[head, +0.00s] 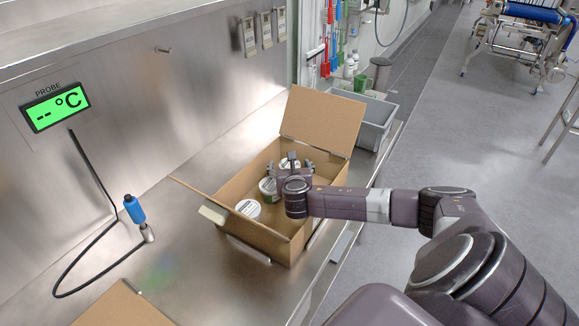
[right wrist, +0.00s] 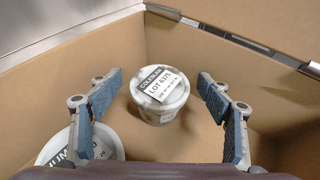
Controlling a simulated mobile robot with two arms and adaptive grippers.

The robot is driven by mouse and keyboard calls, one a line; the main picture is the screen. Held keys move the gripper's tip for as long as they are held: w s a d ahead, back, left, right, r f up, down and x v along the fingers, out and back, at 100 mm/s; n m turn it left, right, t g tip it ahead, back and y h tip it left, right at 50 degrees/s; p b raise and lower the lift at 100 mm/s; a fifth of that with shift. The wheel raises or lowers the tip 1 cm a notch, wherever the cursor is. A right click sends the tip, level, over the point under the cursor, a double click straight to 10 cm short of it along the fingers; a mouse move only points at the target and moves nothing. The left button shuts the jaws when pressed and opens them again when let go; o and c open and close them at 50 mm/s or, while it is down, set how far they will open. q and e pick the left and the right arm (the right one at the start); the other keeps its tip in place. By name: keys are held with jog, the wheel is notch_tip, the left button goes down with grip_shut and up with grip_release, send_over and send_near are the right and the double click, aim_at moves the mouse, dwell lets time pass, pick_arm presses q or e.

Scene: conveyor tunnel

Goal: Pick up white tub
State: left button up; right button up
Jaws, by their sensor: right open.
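White tubs stand in an open cardboard box (head: 262,239). In the right wrist view one white tub (right wrist: 160,112), with a label that seems to read COLESLAW LOT 6375, stands upright on the box floor. My right gripper (right wrist: 158,80) is open, its two blue-padded fingers left and right of this tub, with gaps on both sides. A second tub (right wrist: 108,146) is cut off at lower left, by the left finger. In the head view my right gripper (head: 294,166) is inside the box, partly covering tubs; one tub (head: 248,208) shows near the box's front end. My left gripper is out of view.
The box flaps stand open, a tall one (head: 323,120) at the far end. A grey bin (head: 372,122) stands behind the box. A temperature probe with a blue handle (head: 134,209) and its display (head: 57,107) are at left. Another cardboard piece (head: 122,308) lies at the front.

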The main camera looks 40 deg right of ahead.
jog(key=shift+c, duration=0.7)
jog(key=c, duration=1.2)
jog(key=shift+c, duration=0.2)
jog(key=shift+r, duration=0.1)
notch_tip(320, 180, up, 20)
jog(key=b, duration=0.1)
